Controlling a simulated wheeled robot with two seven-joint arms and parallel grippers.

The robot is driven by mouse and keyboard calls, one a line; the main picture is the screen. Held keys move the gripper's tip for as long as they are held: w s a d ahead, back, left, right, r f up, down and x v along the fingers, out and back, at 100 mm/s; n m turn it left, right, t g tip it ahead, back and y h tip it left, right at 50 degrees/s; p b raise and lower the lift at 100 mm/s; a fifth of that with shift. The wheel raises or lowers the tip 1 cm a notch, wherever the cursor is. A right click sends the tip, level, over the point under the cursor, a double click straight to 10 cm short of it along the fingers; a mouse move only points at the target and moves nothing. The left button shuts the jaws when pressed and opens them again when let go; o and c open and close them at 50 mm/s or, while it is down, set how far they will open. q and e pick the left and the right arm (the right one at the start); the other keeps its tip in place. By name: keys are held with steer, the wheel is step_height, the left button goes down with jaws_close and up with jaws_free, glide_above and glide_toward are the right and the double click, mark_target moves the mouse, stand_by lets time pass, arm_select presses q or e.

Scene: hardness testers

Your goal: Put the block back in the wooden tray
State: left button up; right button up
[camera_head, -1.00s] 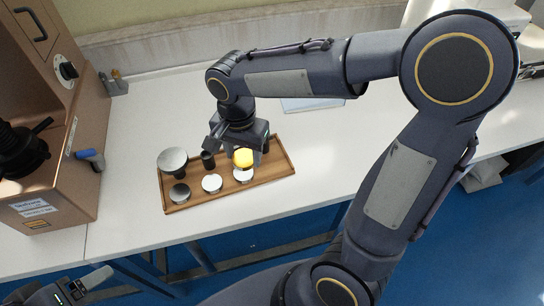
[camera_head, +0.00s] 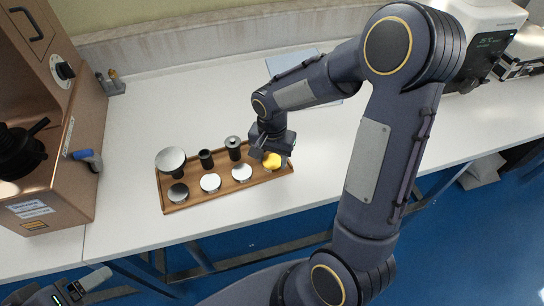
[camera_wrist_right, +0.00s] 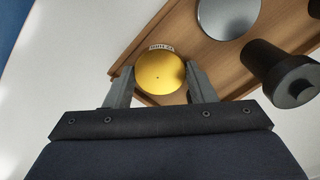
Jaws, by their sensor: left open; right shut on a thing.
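The yellow round block (camera_head: 272,162) is between the fingers of my right gripper (camera_head: 271,157), at the right end of the wooden tray (camera_head: 215,195). The right wrist view shows both fingers closed on the sides of the block (camera_wrist_right: 160,72), over the tray's end (camera_wrist_right: 158,14). I cannot tell whether the block touches the tray floor. My left gripper (camera_head: 84,286) is open and empty at the lower left, away from the tray, partly cut off by the picture edge.
The tray also holds silver discs (camera_head: 210,182), a dark disc (camera_head: 178,192), a round plate on a stem (camera_head: 171,159) and dark cylinders (camera_head: 206,158). A brown tester (camera_head: 60,130) stands at left, a white machine (camera_head: 485,35) at back right. The white table around the tray is mostly clear.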

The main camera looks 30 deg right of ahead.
mark_target(272, 162)
steer(key=shift+f, duration=0.1)
steer(key=o, duration=1)
steer(key=shift+r, duration=0.5)
step_height(272, 162, up, 11)
steer(key=p, duration=0.1)
steer(key=s+a+r+n+t+y, duration=0.1)
steer(key=s+n+t, duration=0.1)
steer(key=s, duration=0.3)
steer(key=s+a+r+n+t+y, duration=0.1)
steer(key=s+n, duration=0.2)
steer(key=s, duration=0.3)
steer(key=s+a+r+n+t+y, duration=0.1)
steer(key=s+a+n+t, duration=0.1)
steer(key=s, duration=0.4)
steer(key=shift+a+r+n+t+y, duration=0.15)
steer(key=shift+n+t+y, duration=0.2)
steer(key=shift+n, duration=0.35)
